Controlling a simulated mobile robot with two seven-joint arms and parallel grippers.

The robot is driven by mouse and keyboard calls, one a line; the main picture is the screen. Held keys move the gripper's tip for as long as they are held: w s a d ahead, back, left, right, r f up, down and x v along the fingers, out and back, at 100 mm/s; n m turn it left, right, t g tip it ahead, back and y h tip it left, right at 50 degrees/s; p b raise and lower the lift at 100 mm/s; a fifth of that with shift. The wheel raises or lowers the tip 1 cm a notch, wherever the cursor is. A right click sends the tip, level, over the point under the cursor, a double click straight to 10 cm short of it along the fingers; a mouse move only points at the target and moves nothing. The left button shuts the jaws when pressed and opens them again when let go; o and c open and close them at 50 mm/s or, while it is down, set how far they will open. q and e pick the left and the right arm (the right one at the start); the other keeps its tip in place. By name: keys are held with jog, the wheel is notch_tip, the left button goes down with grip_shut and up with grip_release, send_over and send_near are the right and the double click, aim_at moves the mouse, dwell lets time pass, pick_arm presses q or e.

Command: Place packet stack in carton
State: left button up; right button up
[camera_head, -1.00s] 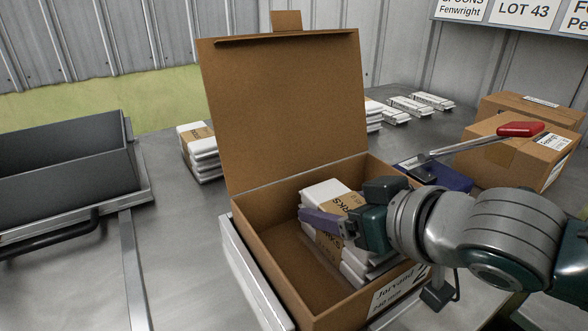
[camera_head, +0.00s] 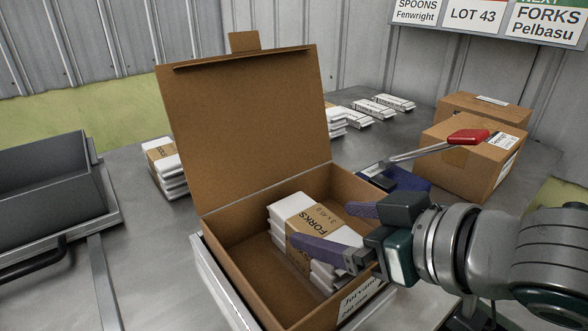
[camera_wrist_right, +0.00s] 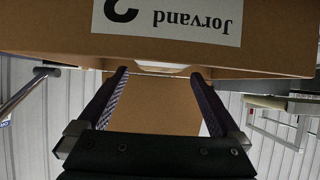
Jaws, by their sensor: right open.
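The open carton (camera_head: 262,297) stands on the table with its lid (camera_head: 243,130) raised. It also shows in the right wrist view (camera_wrist_right: 265,55), with a "Jorvand" label. A stack of white packets with a brown "FORKS" band (camera_head: 283,206) lies inside the carton, on its right side. My right gripper (camera_head: 321,225) is open, its purple fingers spread over the stack and the carton's right part. In the right wrist view its two fingers (camera_wrist_right: 158,75) are apart with no packet visible between them. Whether a finger touches the stack I cannot tell. My left gripper is out of view.
Another packet stack (camera_head: 166,168) stands behind the carton at left. More packets (camera_head: 371,108) lie behind the lid at right. Closed boxes (camera_head: 470,155), a red-handled tool (camera_head: 467,136) and a blue item (camera_head: 408,180) are at right. A dark tray (camera_head: 50,195) is at left.

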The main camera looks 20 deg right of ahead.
jog(key=shift+p+v, duration=0.4)
jog(key=shift+v, duration=1.95)
